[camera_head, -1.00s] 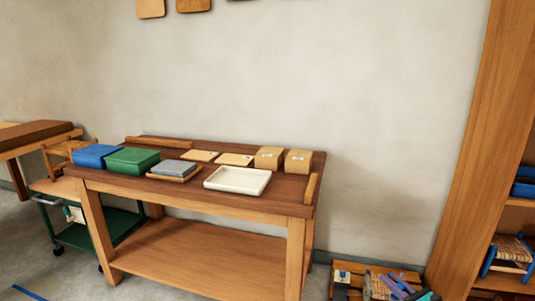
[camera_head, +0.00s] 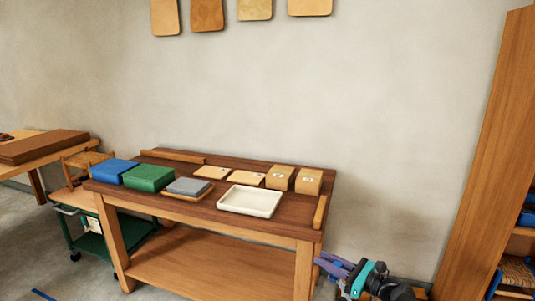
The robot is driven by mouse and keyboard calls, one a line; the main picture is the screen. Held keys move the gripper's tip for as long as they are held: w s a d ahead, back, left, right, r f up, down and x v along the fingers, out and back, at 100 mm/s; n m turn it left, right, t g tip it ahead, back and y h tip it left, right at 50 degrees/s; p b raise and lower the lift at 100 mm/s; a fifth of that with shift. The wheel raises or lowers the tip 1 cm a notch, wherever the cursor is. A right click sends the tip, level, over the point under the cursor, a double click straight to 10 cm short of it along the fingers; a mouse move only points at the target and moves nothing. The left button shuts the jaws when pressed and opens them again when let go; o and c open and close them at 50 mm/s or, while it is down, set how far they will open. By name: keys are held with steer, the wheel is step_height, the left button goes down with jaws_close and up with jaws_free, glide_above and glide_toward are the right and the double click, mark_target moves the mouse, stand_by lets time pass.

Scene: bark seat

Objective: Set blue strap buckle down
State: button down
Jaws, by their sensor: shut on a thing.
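My gripper (camera_head: 325,263) is at the bottom right of the head view, with purple fingers pointing left and a teal and black wrist behind them. It is in front of the right end of the wooden workbench (camera_head: 230,221), at about the height of the bench's legs in the picture. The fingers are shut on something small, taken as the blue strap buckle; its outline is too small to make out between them.
On the bench are a blue box (camera_head: 114,171), a green box (camera_head: 149,177), a grey block (camera_head: 188,186), a white tray (camera_head: 249,213) and two tan boxes (camera_head: 280,177). Bare bench top shows around the tray. A wooden shelf unit (camera_head: 483,150) stands at right, a green cart (camera_head: 95,242) at left.

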steer(key=shift+n+g+y, duration=0.5)
steer(key=shift+g, duration=0.1)
steer(key=shift+s+a+r, duration=0.1)
steer(key=shift+s+a, duration=0.3)
steer(key=shift+s, duration=0.25)
steer(key=shift+s+a+r, duration=0.1)
steer(key=shift+s+a, duration=0.25)
steer(key=shift+s, duration=0.3)
steer(key=shift+s+a+r, duration=0.1)
steer(key=shift+s+a, duration=0.3)
steer(key=shift+s, duration=0.25)
steer(key=shift+a, duration=0.1)
